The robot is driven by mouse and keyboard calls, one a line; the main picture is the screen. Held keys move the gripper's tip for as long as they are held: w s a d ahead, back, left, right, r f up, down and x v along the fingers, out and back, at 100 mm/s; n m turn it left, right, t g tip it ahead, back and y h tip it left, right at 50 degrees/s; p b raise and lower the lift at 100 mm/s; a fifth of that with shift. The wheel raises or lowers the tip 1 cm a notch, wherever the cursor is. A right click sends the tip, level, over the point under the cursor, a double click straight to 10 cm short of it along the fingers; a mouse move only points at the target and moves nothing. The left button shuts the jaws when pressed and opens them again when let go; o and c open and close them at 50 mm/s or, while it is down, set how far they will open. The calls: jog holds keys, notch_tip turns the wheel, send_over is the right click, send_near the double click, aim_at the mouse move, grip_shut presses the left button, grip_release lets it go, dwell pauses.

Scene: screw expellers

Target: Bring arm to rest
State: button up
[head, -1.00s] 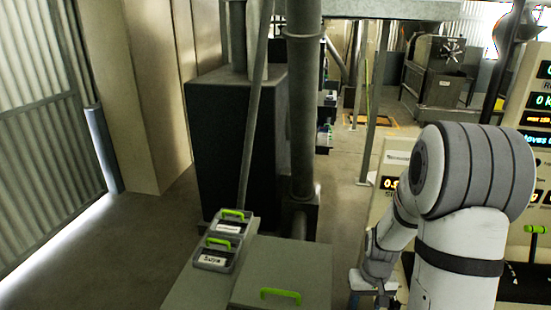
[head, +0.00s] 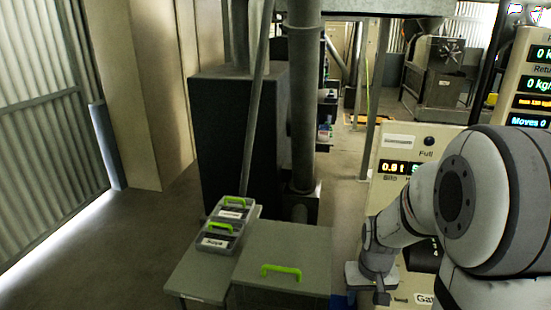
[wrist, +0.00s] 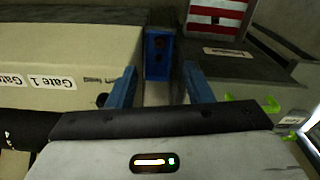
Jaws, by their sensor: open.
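My gripper (wrist: 160,88) shows in the wrist view as two blue fingers set wide apart, open, with nothing held between them. In the head view my arm is bent at the lower right, and its wrist end hangs low in front of the cream control panel (head: 400,150); the fingers there are too small to judge. Beyond the fingers in the wrist view is a blue block (wrist: 158,55) with a dark round mark. A cream box labelled "Gate 1" (wrist: 60,60) lies to the left of the fingers.
A grey cabinet with a green handle (head: 300,240) stands left of my wrist. Two trays with green handles (head: 218,240) sit on a lower bench (head: 190,285) beside it. A dark machine (head: 235,140) and a pipe stand behind. The floor at left is clear.

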jog(key=s+a+t+b, duration=0.1)
jog(key=s+a+b, duration=0.5)
jog(key=s+b, duration=0.5)
jog(key=shift+s+t, duration=0.3)
jog(key=shift+t, duration=0.1)
